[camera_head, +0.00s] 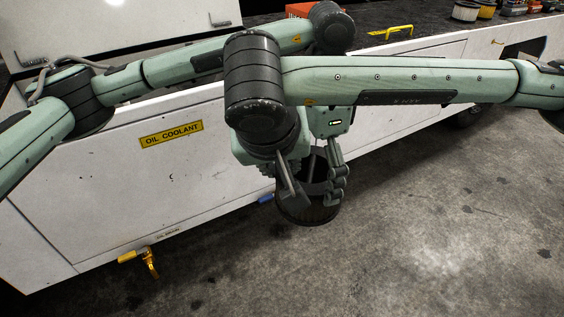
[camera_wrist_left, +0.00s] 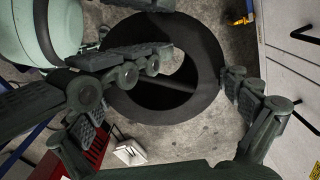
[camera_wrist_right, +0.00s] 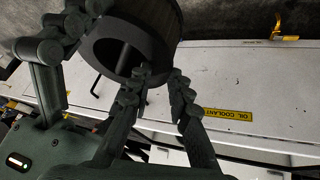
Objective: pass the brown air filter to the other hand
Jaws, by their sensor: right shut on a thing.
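The brown air filter (camera_head: 305,212) is a short hollow cylinder held in the air in front of the white cabinet. In the left wrist view its dark end ring (camera_wrist_left: 208,65) faces the camera; its brown side (camera_wrist_right: 168,14) shows in the right wrist view. In the head view the left gripper (camera_head: 318,175) is partly hidden behind the right arm.
The white cabinet (camera_head: 90,200) with an "OIL COOLANT" label (camera_head: 171,134) stands close behind the filter. A yellow valve handle (camera_head: 145,259) sticks out low on it. Cans (camera_head: 466,11) stand on the far dark top. The concrete floor at right is clear.

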